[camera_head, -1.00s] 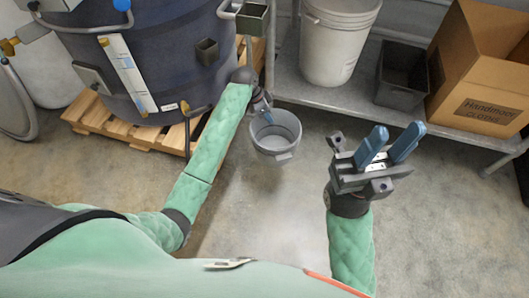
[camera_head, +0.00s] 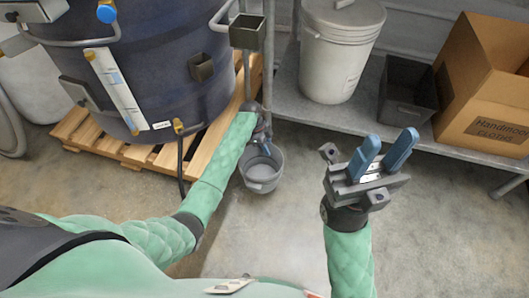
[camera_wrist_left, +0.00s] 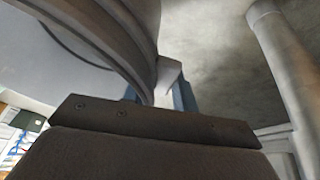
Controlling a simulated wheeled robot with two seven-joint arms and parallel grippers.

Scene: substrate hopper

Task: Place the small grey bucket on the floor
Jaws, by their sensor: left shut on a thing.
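The small grey bucket (camera_head: 262,174) hangs upright from my left gripper (camera_head: 264,147) in the head view, low beside the wooden pallet. Whether its base touches the floor (camera_head: 270,235) cannot be told. My left gripper is shut on the bucket's rim; in the left wrist view the bucket's grey wall (camera_wrist_left: 110,35) fills the upper left and partly hides the blue fingers (camera_wrist_left: 180,95). My right gripper (camera_head: 382,152) is open and empty, with its two blue fingers apart, over the floor at the right.
A large dark blue hopper (camera_head: 150,60) stands on the wooden pallet (camera_head: 145,155) at the left. A metal shelf (camera_head: 300,108) at the back holds a white bucket (camera_head: 335,60), a dark bin (camera_head: 405,92) and a cardboard box (camera_head: 475,100). Floor in front of the shelf is clear.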

